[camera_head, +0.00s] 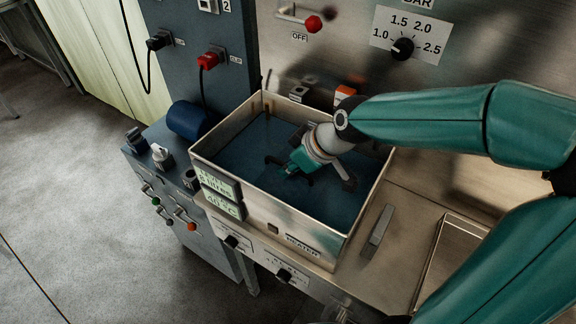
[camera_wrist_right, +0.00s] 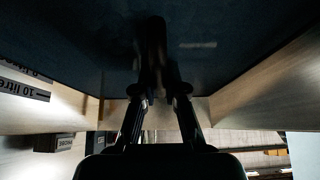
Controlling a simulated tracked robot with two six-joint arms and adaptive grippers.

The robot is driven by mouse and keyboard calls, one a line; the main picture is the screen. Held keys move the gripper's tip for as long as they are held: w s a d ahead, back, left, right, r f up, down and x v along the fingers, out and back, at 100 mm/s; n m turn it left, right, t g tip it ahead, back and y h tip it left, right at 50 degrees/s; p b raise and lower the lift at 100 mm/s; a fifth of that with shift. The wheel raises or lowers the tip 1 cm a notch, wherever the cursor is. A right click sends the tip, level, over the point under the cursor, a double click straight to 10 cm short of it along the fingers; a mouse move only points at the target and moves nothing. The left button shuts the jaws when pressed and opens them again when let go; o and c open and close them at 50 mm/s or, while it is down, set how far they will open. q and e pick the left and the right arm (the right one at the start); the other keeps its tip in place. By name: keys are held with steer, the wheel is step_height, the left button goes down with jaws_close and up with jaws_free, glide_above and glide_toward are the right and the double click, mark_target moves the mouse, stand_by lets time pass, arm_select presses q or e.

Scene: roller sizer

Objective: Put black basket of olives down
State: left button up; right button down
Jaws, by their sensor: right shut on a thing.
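My right gripper (camera_head: 289,172) is inside the open metal tank (camera_head: 277,226), low over its dark blue liquid. In the right wrist view its two black fingers (camera_wrist_right: 157,75) are shut on a slim dark piece, which I take as part of the black basket of olives (camera_wrist_right: 155,35). The basket's body and the olives cannot be made out; they are dark against the blue or hidden below the liquid. I cannot tell whether the basket touches the tank's floor. My left gripper is not in view.
The tank walls stand close around my gripper. A digital display (camera_head: 220,194) is on the tank's left corner. A grey bar (camera_head: 381,225) lies on the metal counter to the right. A red-knobbed lever (camera_head: 313,23) and a pressure dial (camera_head: 402,48) are on the panel behind.

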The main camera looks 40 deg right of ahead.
steer(key=c, duration=1.2)
jaws_free()
steer(key=v, duration=1.2)
steer(key=shift+r, duration=0.1)
